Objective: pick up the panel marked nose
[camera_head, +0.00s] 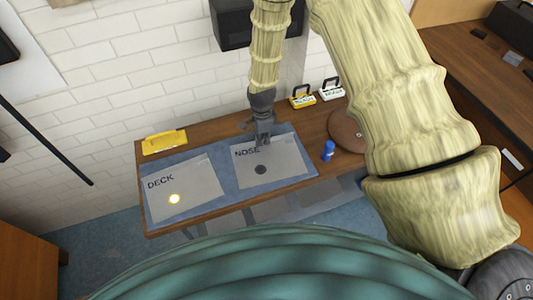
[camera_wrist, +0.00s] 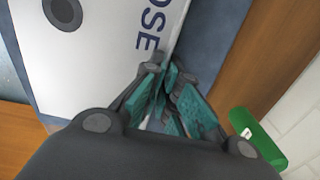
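The panel marked NOSE (camera_head: 285,163) is a pale grey sheet with a dark round spot, lying on a blue mat on the wooden table. In the wrist view the same panel (camera_wrist: 105,50) fills the upper left, with part of its lettering showing. My gripper (camera_head: 264,140) points down at the panel's far edge, beside the word NOSE. In the wrist view the teal fingers of my gripper (camera_wrist: 165,75) are close together at the panel's edge. I cannot tell whether the edge is between them. My gripper body hides part of the panel.
A panel marked DECK (camera_head: 190,187) lies to the left on the blue mat (camera_head: 188,156). A yellow item (camera_head: 164,142) lies behind it. A blue cylinder (camera_head: 328,150) and a round brown object (camera_head: 347,130) are to the right. A green object (camera_wrist: 258,138) shows near the wall.

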